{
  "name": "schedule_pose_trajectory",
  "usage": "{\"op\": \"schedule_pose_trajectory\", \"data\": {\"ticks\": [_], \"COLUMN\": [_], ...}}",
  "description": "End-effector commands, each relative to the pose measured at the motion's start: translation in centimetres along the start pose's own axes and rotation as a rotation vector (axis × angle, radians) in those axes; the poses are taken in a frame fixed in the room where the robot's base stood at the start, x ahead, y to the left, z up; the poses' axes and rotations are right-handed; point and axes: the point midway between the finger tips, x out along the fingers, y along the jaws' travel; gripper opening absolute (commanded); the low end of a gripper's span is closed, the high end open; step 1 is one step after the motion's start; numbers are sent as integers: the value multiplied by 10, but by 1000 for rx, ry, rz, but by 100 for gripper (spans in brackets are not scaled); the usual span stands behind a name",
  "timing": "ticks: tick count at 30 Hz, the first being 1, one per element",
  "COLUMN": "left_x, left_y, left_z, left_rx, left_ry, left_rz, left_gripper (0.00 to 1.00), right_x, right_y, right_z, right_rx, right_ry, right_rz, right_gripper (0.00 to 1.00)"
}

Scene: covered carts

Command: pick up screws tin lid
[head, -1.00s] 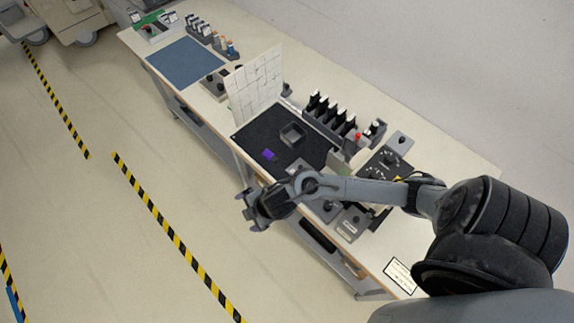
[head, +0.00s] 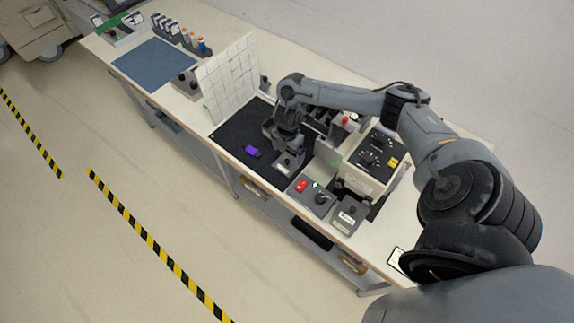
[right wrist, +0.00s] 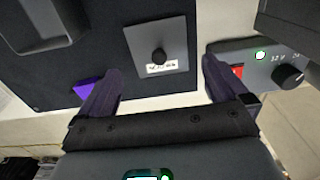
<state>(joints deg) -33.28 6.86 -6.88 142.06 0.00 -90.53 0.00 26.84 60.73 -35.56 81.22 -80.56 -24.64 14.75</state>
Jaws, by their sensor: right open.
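The screws tin lid (right wrist: 176,32) is a flat grey square plate with a round black knob in its middle and a white label. In the right wrist view it lies at the near edge of the black mat, ahead of my right gripper (right wrist: 158,84). It also shows in the head view (head: 289,163), just below my right gripper (head: 284,142). My right gripper is open and empty, its two fingers apart on either side of the lid's near edge in the picture. I cannot tell whether they touch it. My left gripper is not in view.
A purple block (head: 252,151) lies on the black mat (head: 228,136). A grey open box (right wrist: 45,22) is partly seen. A control box with a red button (head: 302,186) stands right of the lid. A white upright panel (head: 230,80) stands at the mat's left.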

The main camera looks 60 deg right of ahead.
Motion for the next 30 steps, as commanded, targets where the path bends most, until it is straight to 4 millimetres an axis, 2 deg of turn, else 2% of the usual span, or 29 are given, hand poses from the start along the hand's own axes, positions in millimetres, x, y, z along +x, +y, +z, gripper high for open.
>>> {"op": "schedule_pose_trajectory", "data": {"ticks": [8, 18, 28, 30], "left_x": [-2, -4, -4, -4], "left_y": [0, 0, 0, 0], "left_z": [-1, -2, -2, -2], "left_rx": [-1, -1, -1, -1], "left_ry": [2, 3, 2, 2], "left_rz": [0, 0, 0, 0], "left_gripper": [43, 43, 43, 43], "right_x": [16, 56, 62, 61], "right_y": [0, 1, 1, 1], "right_z": [-1, -4, -4, -4], "right_rx": [1, 0, -2, -2], "right_ry": [-1, -1, -2, -2], "right_rz": [0, 2, 3, 3], "right_gripper": [100, 100, 100, 89]}}
